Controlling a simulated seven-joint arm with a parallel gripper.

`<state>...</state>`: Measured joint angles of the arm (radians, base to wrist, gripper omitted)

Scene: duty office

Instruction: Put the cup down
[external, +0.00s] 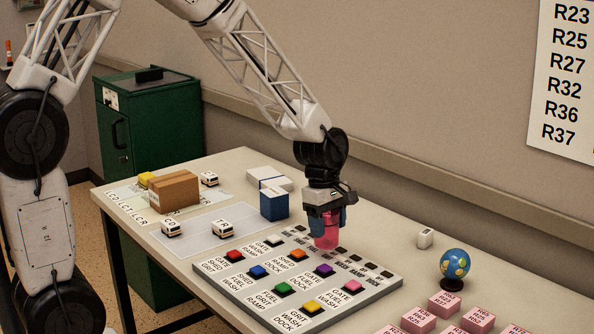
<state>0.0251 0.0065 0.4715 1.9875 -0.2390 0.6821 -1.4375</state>
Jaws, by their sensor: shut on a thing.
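My gripper (328,220) points down over the back edge of the button panel, near the middle of the table. It is shut on a translucent pink-red cup (326,239). The fingers cover the cup's upper sides. The cup's lower end is over or just at the panel's back part; I cannot tell whether it touches.
The button panel (235,273) with several coloured buttons lies below. A blue box (274,206) stands left of the gripper. A globe (455,264), a small white block (425,238) and several pink blocks (418,319) are right. A cardboard box (174,191) and toy vehicles are left.

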